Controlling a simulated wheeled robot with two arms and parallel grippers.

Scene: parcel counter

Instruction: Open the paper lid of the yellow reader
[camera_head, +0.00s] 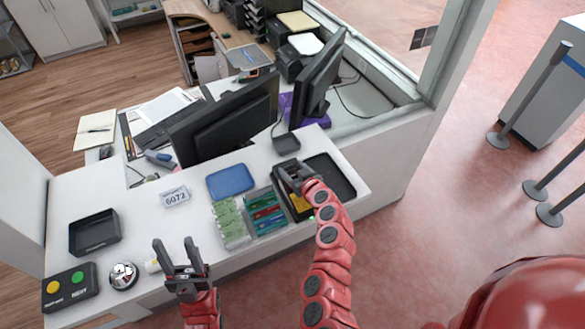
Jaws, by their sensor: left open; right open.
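The yellow reader (300,206) stands on the white counter, right of the middle. It is black with a yellow part at its near end, and a small green light shows beside it. My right gripper (290,173) is open over the reader's far end and hides much of its top. I cannot tell whether its fingers touch the reader or whether the paper lid is raised. My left gripper (178,246) is open and empty, fingers pointing up, over the counter's front part at the left, well apart from the reader.
A dark tray (340,181) lies close right of the reader. A card holder (265,211) and a green-white stack (231,223) stand to its left, a blue tray (230,181) behind them. A bell (123,276) and button box (70,288) are near my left gripper. Monitors (228,125) stand behind.

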